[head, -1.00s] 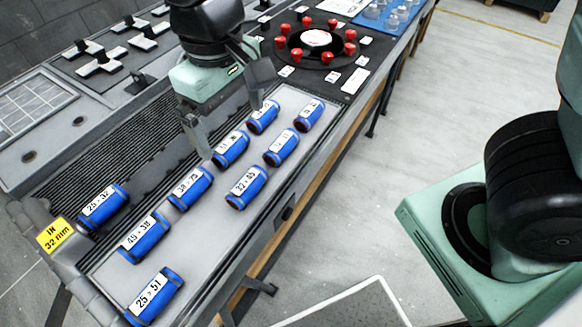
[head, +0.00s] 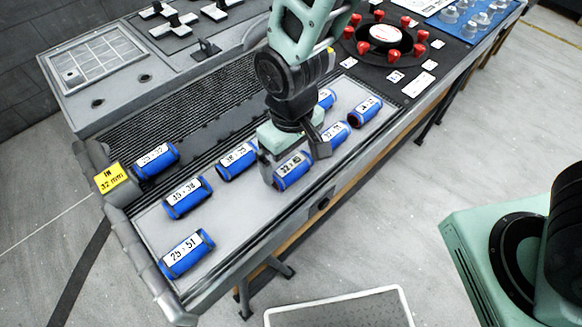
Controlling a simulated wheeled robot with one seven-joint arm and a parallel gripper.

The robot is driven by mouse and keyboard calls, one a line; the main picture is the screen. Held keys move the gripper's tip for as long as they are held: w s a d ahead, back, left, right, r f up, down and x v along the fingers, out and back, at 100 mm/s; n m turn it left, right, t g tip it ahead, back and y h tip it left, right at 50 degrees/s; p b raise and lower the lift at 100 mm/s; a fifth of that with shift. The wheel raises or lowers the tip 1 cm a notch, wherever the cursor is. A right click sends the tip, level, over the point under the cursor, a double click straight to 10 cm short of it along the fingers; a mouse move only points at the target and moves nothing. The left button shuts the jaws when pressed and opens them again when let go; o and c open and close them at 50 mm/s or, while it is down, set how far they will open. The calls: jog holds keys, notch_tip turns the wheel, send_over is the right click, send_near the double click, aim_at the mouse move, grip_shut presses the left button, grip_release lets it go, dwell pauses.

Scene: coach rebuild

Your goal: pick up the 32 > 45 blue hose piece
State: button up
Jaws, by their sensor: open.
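The 32 > 45 blue hose piece (head: 291,179) lies on the grey bench tray, its white label facing up. My gripper (head: 294,164) is open, just above this piece, with one finger off its left end and the other off its right end. I cannot tell whether the fingers touch it. The gripper body covers the area just behind the piece.
Other labelled blue hose pieces lie near: 38 > 75 (head: 236,165) to the left, one (head: 336,141) to the right, and 49 > 38 (head: 188,205) and 25 > 51 (head: 188,260) further left. A yellow IN 32 mm sign (head: 110,179) stands at the tray's left end.

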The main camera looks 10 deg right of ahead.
aim_at(291, 165)
jog(key=shift+f, duration=1.65)
jog(key=c, duration=0.9)
